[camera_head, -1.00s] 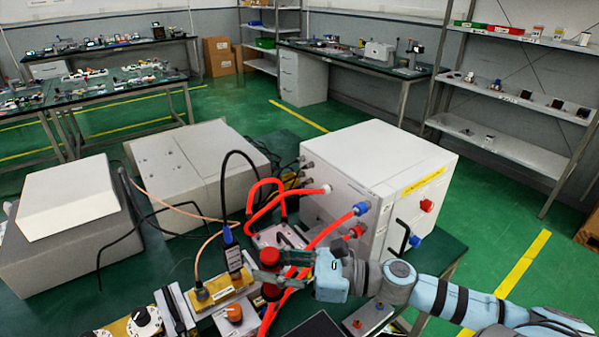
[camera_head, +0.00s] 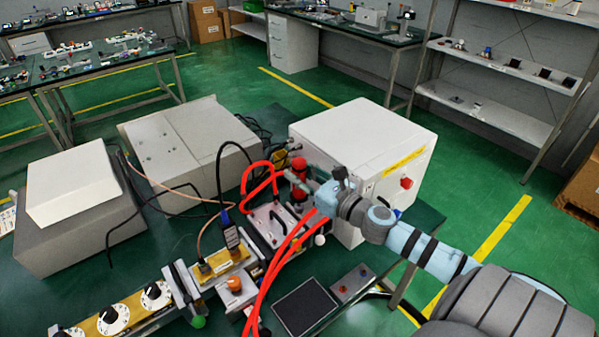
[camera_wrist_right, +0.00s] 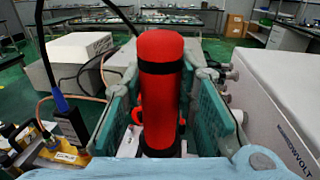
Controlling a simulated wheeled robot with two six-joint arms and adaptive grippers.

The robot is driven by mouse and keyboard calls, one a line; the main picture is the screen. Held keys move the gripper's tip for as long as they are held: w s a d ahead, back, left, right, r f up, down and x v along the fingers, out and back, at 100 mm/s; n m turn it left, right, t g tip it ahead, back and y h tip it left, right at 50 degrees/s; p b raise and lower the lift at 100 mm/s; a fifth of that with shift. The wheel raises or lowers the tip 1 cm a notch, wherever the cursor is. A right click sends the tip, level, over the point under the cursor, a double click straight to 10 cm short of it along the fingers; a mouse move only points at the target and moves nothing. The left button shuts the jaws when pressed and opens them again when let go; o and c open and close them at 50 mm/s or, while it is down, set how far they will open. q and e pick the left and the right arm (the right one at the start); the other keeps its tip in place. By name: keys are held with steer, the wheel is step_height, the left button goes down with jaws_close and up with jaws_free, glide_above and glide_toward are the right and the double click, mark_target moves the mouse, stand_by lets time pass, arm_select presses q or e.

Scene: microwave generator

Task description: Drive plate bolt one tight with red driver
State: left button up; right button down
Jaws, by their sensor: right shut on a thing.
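The red driver (camera_head: 297,170) stands roughly upright in my right gripper (camera_head: 304,184), beside the front face of the white cabinet. In the right wrist view the red driver (camera_wrist_right: 161,75) fills the middle, between the two green fingers of my right gripper (camera_wrist_right: 160,105), which is shut on it. A silver plate (camera_head: 268,222) with a dark handle lies just left of and nearer than the gripper. Its bolts are too small to tell apart, and the driver's tip is hidden. I cannot tell whether the tip touches a bolt. My left gripper is not in view.
The white cabinet (camera_head: 355,145) stands close behind and right of my right gripper. Red hoses (camera_head: 268,290) loop around the plate. A black-cabled probe (camera_head: 229,232) stands left of it. A dark pad (camera_head: 304,307) lies in front.

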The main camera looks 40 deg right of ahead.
mark_target(300, 196)
steer(key=shift+w+f+b, duration=0.15)
steer(key=shift+f+b, duration=0.5)
steer(key=shift+f, duration=0.1)
steer(key=shift+f+b, duration=2.1)
steer(key=shift+f, duration=0.05)
steer(key=shift+s+f+b, duration=0.2)
steer(key=shift+f+b, duration=0.7)
steer(key=shift+f, duration=0.05)
stand_by(0.7)
stand_by(1.0)
